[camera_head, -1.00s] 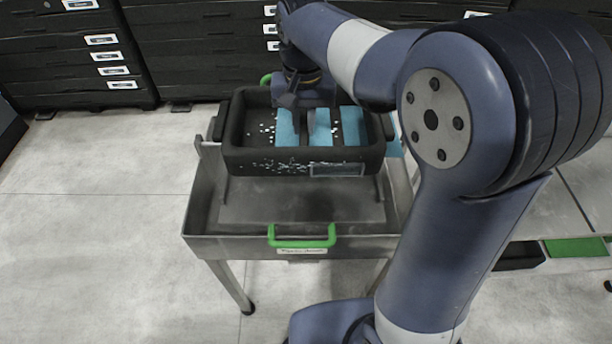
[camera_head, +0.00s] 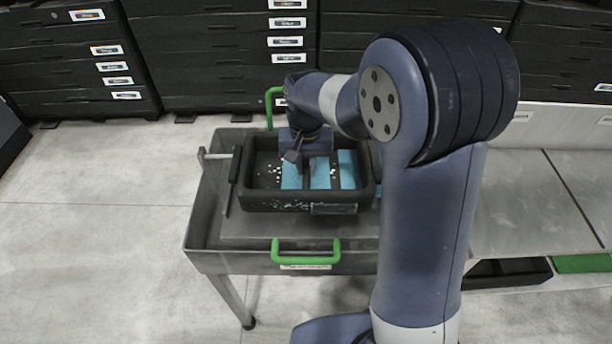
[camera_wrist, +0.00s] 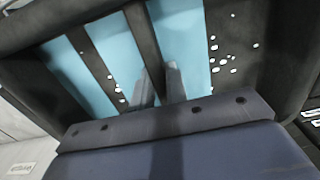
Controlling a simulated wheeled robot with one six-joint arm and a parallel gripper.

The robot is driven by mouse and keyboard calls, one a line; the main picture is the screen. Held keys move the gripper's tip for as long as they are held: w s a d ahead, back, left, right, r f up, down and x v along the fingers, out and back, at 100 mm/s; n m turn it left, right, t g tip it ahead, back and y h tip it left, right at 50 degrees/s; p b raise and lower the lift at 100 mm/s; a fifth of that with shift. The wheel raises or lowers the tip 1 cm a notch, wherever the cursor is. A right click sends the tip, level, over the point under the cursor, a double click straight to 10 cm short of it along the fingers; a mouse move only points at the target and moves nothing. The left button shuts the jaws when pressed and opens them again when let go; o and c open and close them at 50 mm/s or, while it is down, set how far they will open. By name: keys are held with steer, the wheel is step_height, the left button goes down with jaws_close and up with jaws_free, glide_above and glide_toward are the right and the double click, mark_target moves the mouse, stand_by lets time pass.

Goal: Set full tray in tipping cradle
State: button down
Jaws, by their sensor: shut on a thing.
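The full tray (camera_head: 270,205) is a black rectangular box holding light blue strips and scattered white bits. It looks level, inside the outline of a grey metal wheeled stand (camera_head: 215,262) with green handles, which looks like the tipping cradle. A metal upright (camera_head: 213,156) stands at the tray's left. I cannot tell whether the tray's underside touches the stand. My gripper (camera_head: 298,158) reaches down into the tray from above. In the wrist view its fingers (camera_wrist: 159,85) are shut on the tray's dark middle bar (camera_wrist: 145,42); the exact contact is partly hidden.
Black drawer cabinets (camera_head: 222,60) with white labels line the back. My arm hides the stand's right side. The floor (camera_head: 90,230) at the left is clear.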

mark_target(306, 178)
steer(key=shift+f, duration=2.05)
steer(key=shift+f, duration=0.15)
steer(key=c, duration=1.4)
jaws_free()
step_height(306, 178, up, 12)
steer(key=shift+r, duration=0.1)
